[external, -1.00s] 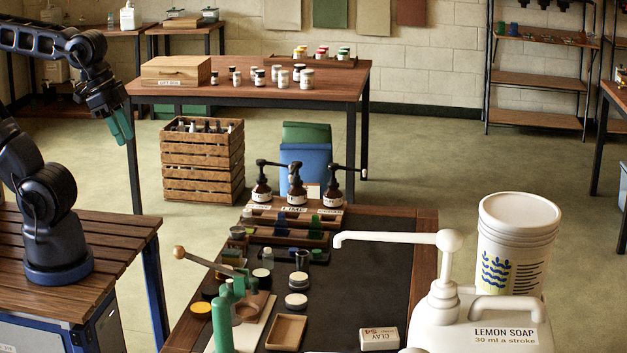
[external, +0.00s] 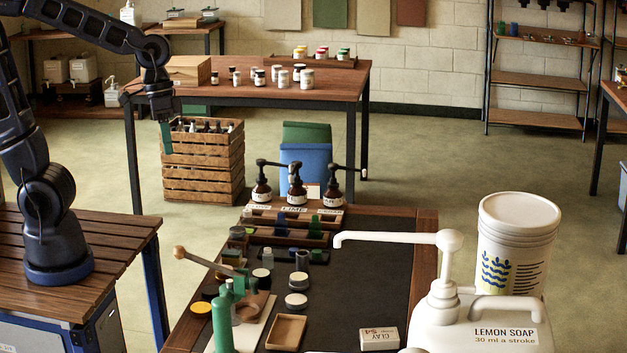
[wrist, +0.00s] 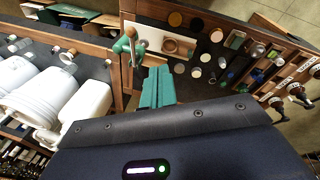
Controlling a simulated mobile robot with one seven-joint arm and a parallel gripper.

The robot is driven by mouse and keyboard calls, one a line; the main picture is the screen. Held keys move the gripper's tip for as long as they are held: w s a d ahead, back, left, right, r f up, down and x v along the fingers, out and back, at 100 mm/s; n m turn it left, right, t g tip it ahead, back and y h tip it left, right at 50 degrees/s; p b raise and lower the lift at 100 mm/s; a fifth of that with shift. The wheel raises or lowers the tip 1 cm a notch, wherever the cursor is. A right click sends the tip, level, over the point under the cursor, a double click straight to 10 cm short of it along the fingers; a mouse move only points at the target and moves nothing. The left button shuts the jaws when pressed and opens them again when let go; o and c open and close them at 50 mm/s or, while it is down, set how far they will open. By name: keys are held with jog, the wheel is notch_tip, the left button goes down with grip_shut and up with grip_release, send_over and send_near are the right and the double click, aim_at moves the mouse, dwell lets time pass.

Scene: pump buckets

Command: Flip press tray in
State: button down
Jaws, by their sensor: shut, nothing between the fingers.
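The green press (external: 224,310) stands at the near left of the dark-topped bench, with a wooden-knobbed lever (external: 205,260) sticking out to the left. It shows in the wrist view (wrist: 130,46) beside a pale board. A shallow tan tray (external: 286,332) lies on the bench right of the press; I cannot tell whether it belongs to the press. My gripper (external: 166,138) has green fingers, shut and empty. The fingers also show in the wrist view (wrist: 157,88).
A large lemon soap pump jug (external: 480,320) and white bucket (external: 517,240) stand at the right, the spout reaching over the bench. Brown pump bottles (external: 297,190) stand along its far end. A clay box (external: 378,338) and small jars crowd the top. A wooden crate (external: 203,165) stands beyond.

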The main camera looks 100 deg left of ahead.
jog(key=w+a+f+n+g+h, duration=0.2)
jog(key=w+a+f+n+h, duration=0.1)
jog(key=w+a+f+n, duration=0.7)
jog(key=w+a+f+n+h, duration=0.1)
jog(key=w+a+f+n, duration=0.1)
jog(key=a+f, duration=0.4)
jog(key=w+a+f+n+t+h, duration=0.1)
jog(key=w+a+f+n+h, duration=0.1)
jog(key=a+f, duration=0.5)
notch_tip(320, 180, down, 5)
jog(key=shift+a+n, duration=0.15)
jog(key=shift+n, duration=0.25)
jog(key=shift+w, duration=0.1)
jog(key=x, duration=0.9)
jog(key=shift+d+f, duration=0.2)
jog(key=shift+f, duration=0.05)
jog(key=d, duration=0.3)
jog(key=shift+w+f, duration=0.35)
jog(key=shift+f, duration=0.05)
jog(key=shift+w+d+f, duration=0.1)
jog(key=shift+d+f, duration=0.05)
jog(key=shift+d, duration=0.4)
jog(key=shift+d, duration=0.1)
